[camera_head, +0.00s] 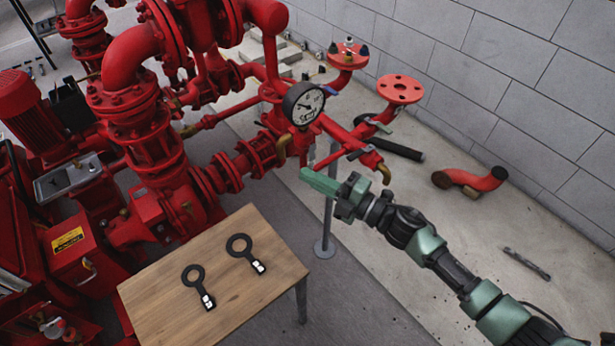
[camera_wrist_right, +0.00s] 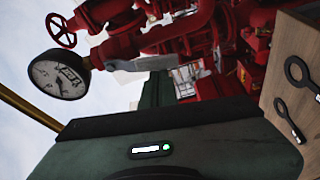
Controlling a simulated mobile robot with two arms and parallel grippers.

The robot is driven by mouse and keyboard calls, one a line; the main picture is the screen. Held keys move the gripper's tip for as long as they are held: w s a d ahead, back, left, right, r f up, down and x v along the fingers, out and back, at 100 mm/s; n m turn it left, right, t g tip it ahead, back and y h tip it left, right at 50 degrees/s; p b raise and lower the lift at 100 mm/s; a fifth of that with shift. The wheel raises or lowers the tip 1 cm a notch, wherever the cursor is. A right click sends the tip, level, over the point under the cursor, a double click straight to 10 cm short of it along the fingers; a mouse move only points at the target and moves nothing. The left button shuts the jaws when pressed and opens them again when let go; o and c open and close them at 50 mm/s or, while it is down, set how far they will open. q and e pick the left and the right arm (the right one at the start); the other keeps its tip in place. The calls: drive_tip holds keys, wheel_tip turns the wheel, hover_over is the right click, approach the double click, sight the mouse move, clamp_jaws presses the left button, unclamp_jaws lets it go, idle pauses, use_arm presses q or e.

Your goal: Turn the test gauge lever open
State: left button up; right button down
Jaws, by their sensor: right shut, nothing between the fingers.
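A round pressure gauge (camera_head: 303,104) with a white dial and black rim stands on the red pipework; it also shows in the right wrist view (camera_wrist_right: 58,75). Contact cannot be told. My left gripper is out of view.
A wooden table (camera_head: 240,300) with two black ring-ended tools (camera_head: 240,246) stands front left. Red pump pipework (camera_head: 140,130) fills the left and back. A loose red elbow pipe (camera_head: 470,181) lies on the floor at right, near a block wall (camera_head: 520,60). Floor at front right is mostly clear.

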drive_tip(key=shift+w+d+f+n+h, duration=0.1)
drive_tip(key=shift+w+d+n+h, duration=0.15)
drive_tip(key=shift+n, duration=0.3)
drive_tip(key=shift+w+d+f+n+h, duration=0.15)
drive_tip(key=shift+d+n, duration=0.15)
drive_tip(key=shift+n, duration=0.25)
drive_tip(key=shift+g, duration=0.3)
